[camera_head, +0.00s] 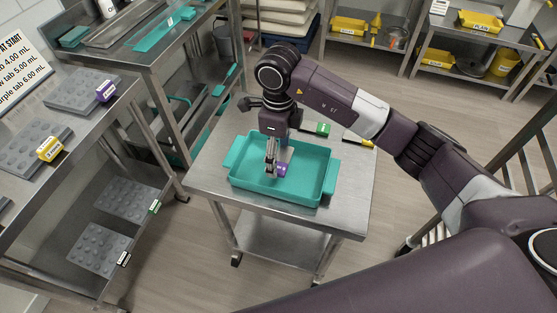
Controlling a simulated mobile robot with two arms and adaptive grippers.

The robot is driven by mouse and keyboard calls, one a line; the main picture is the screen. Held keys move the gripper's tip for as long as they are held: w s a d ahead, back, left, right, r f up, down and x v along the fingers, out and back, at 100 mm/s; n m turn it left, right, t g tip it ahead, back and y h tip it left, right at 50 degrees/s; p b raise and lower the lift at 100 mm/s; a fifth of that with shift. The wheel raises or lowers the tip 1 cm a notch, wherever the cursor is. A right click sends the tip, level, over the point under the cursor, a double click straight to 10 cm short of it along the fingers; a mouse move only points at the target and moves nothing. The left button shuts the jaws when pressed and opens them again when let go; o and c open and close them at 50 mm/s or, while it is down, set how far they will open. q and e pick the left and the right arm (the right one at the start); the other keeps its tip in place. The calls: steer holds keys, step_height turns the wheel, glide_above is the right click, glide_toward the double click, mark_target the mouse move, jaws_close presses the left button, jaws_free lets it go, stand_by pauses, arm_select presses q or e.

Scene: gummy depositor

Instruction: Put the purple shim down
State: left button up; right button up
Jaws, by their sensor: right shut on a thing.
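The purple shim (281,169) is a small block with a pale mark. It is at the fingertips of my right gripper (272,160), which points down and is shut on it. Gripper and shim are over the inside of a teal tray (331,178) on a small steel table (352,205). I cannot tell whether the shim touches the tray floor. The fingers hide part of the shim. My left gripper is not in view.
A green-tagged piece (322,128) and a yellow-tagged piece (358,139) lie behind the tray. At left, a steel bench holds grey moulds with a purple tab (105,91) and a yellow tab (49,149). The table's front right corner is bare.

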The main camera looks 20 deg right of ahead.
mark_target(279, 159)
step_height(279, 159, down, 4)
steer(key=shift+r, duration=0.2)
steer(key=shift+f, duration=0.1)
steer(key=shift+f, duration=0.15)
steer(key=o, duration=1.3)
steer(key=shift+o, duration=0.2)
steer(key=shift+r, duration=0.2)
step_height(279, 159, up, 12)
steer(key=b, duration=0.2)
